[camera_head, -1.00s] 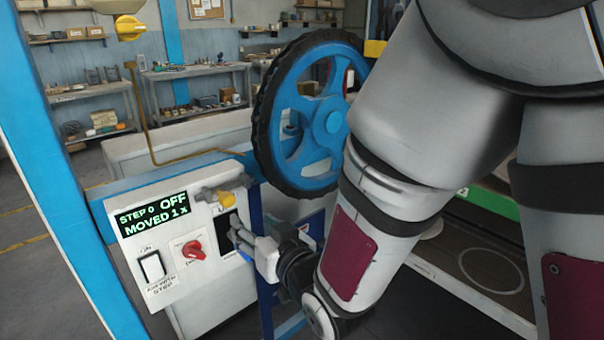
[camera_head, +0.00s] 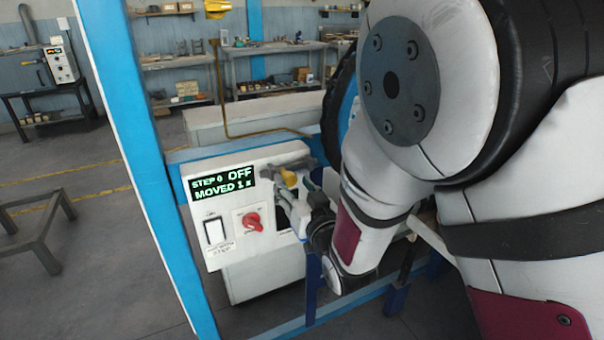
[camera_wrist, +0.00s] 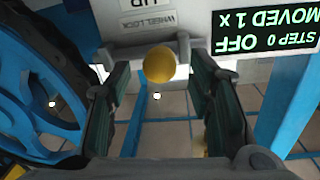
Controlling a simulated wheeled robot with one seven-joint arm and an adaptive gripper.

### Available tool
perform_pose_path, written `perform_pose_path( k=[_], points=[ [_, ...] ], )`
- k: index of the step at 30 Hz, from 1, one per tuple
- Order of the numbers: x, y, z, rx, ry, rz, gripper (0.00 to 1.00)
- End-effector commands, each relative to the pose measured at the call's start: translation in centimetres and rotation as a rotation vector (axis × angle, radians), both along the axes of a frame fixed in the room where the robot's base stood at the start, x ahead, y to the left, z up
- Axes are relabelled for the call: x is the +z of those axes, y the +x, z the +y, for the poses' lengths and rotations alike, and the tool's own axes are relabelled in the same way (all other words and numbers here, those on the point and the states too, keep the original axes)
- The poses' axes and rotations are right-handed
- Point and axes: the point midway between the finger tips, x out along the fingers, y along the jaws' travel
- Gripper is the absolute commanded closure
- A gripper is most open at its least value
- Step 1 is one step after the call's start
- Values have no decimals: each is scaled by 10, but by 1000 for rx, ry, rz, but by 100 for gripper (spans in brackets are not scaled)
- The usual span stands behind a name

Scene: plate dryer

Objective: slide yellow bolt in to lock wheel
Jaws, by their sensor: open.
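The yellow bolt knob (camera_head: 289,178) is at the upper right of the white control panel. In the wrist view the round knob (camera_wrist: 158,64) sits between the two dark, ribbed fingers of my gripper (camera_wrist: 157,78), with a visible gap on each side. My gripper (camera_head: 276,188) is open at the panel in the head view. The wheel (camera_wrist: 40,95), blue with a black tyre, is at the left of the wrist view. In the head view only a strip of the wheel (camera_head: 331,118) shows behind my arm. A "WHEEL LOCK" label (camera_wrist: 147,22) is near the knob.
The panel's display (camera_head: 222,187) reads "STEP 0 OFF MOVED 1 x". A white rocker switch (camera_head: 215,230) and a red knob (camera_head: 252,221) are below it. A blue post (camera_head: 150,160) stands left of the panel.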

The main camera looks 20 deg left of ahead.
Motion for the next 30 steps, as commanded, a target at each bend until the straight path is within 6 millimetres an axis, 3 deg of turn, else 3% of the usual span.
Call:
perform_pose_path(
  k=[7, 18, 25, 30],
  points=[
    [0, 20, 20, 0, 0, 0, 52],
    [0, 24, 24, -1, -1, 1, 52],
    [0, 24, 24, 0, -1, 1, 100],
    [0, 25, 23, -1, 0, 0, 100]
  ],
)
